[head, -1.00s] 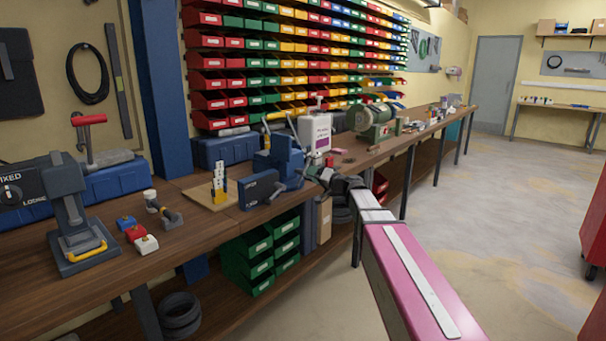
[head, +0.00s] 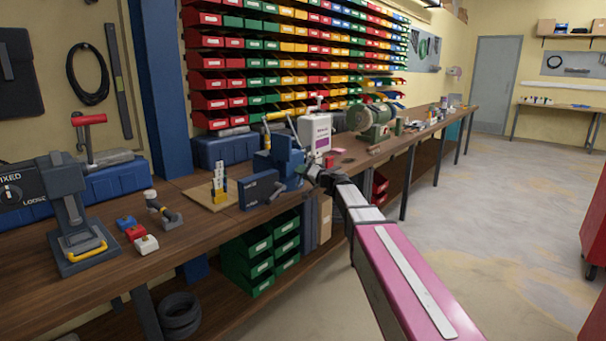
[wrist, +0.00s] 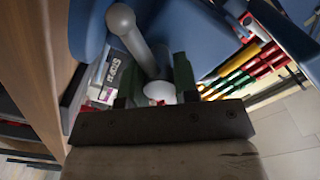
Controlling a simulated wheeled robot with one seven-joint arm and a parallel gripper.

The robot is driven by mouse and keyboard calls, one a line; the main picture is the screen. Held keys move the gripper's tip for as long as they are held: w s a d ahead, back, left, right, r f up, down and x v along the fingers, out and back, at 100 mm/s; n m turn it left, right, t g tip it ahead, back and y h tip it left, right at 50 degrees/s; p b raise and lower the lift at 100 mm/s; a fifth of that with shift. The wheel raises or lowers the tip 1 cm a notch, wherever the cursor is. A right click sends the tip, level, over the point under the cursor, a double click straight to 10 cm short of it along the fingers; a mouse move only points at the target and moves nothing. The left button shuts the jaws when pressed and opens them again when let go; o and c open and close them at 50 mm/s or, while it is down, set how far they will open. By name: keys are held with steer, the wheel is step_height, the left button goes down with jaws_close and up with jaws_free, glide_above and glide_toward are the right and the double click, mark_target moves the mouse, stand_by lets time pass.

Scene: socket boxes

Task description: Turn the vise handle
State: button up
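The blue vise (head: 285,160) stands at the front edge of the wooden workbench. Its grey handle (head: 275,192) slants across the front of the vise in the head view. In the wrist view the handle (wrist: 141,42) is a grey bar with a round knob at its upper end, running down to a pale round part near the fingers. My gripper (head: 313,173) is at the right side of the vise. In the wrist view my gripper (wrist: 153,80) is open, its dark fingers apart on either side of the handle's lower part. I cannot tell whether either finger touches it.
A white container (head: 316,132) and a green bench grinder (head: 372,118) stand behind and right of the vise. A wooden board (head: 208,195) with small upright items lies to its left. Green bins (head: 262,255) sit below the bench.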

steer(key=shift+m, duration=0.3)
steer(key=m, duration=0.4)
steer(key=shift+f+m, duration=0.1)
steer(key=shift+m, duration=2.1)
steer(key=o, duration=0.9)
steer(key=shift+d, duration=0.1)
steer(key=v, duration=1)
steer(key=shift+s+d, duration=0.25)
steer(key=shift+s, duration=0.05)
